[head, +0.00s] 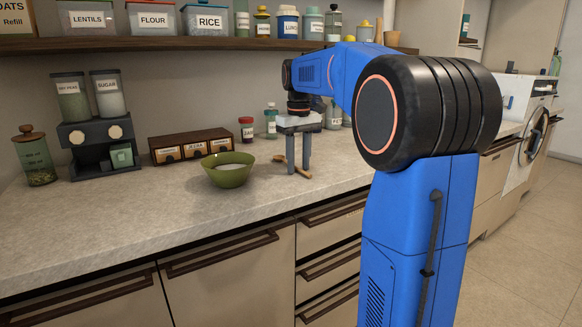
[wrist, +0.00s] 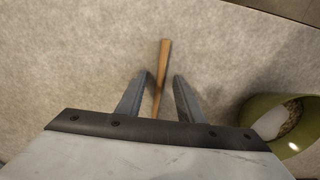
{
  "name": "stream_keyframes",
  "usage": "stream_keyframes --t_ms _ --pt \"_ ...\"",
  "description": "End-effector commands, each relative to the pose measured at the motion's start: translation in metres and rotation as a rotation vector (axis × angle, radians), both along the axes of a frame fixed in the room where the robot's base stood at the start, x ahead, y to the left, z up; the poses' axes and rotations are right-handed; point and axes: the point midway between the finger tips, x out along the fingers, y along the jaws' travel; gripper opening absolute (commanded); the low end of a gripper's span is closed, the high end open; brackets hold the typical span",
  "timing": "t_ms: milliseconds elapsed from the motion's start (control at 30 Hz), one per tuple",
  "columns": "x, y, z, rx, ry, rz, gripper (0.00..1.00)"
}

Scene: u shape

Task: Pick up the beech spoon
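The beech spoon (wrist: 163,62) lies on the worktop; its light brown handle shows in the wrist view, running from above the fingers down between them. The rest of it is hidden behind my gripper's body. My gripper (wrist: 162,82) is open, with one finger on each side of the handle and a gap visible on both sides. In the head view my gripper (head: 297,174) points straight down at the counter, and a small brown part of the spoon (head: 281,159) shows beside the fingers.
A green bowl (head: 229,178) with pale contents stands just left of my gripper; it also shows at the right in the wrist view (wrist: 300,146). Behind are a wooden drawer box (head: 190,147), small jars (head: 246,129) and a coffee machine (head: 95,145). A shelf (head: 180,44) runs above. The front counter is clear.

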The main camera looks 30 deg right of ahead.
Motion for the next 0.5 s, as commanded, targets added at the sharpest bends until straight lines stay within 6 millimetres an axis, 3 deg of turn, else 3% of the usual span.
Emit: stream_keyframes --t_ms 100,267,500 --pt "0.0 0.0 0.0003 0.0 0.0 0.0 0.34" --pt "0.0 0.0 0.0005 0.0 0.0 0.0 0.0" --pt "0.0001 0.0 0.0007 0.0 -0.001 0.0 0.0"
